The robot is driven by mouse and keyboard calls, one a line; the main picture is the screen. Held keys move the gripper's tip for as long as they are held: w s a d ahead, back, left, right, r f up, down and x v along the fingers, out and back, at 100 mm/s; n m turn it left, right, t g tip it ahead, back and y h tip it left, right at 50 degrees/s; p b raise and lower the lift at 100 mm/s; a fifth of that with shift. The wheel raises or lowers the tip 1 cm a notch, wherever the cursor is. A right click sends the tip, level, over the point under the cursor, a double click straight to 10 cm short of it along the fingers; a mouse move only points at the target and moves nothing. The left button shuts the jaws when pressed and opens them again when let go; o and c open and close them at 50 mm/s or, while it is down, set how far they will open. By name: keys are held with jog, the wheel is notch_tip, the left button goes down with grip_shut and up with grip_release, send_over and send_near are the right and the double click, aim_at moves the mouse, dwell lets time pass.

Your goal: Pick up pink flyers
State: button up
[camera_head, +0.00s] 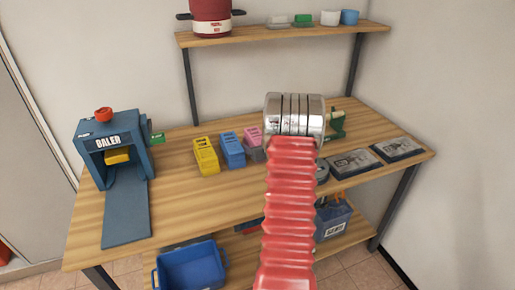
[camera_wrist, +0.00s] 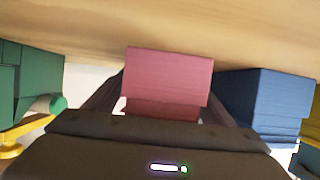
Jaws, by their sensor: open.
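The pink flyers (camera_head: 253,137) stand as a small stack on the wooden table, just right of the blue stack, partly hidden by my arm's metal wrist. In the wrist view the pink flyers (camera_wrist: 169,72) sit in the middle, directly in front of my gripper (camera_wrist: 167,98). Its dark fingers are open, one showing on each side of the stack. Whether they touch it I cannot tell. In the head view the fingers are hidden behind the wrist and red arm.
Blue flyers (camera_head: 231,150) and yellow flyers (camera_head: 206,156) stand close beside the pink. A green object (camera_wrist: 30,82) is on the other side. A blue baler (camera_head: 110,150) stands at left, dark trays (camera_head: 397,149) at right. A blue bin (camera_head: 190,270) is below.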

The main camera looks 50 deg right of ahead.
jog(key=shift+c, duration=0.7)
jog(key=shift+r, duration=0.1)
jog(key=c, duration=1.3)
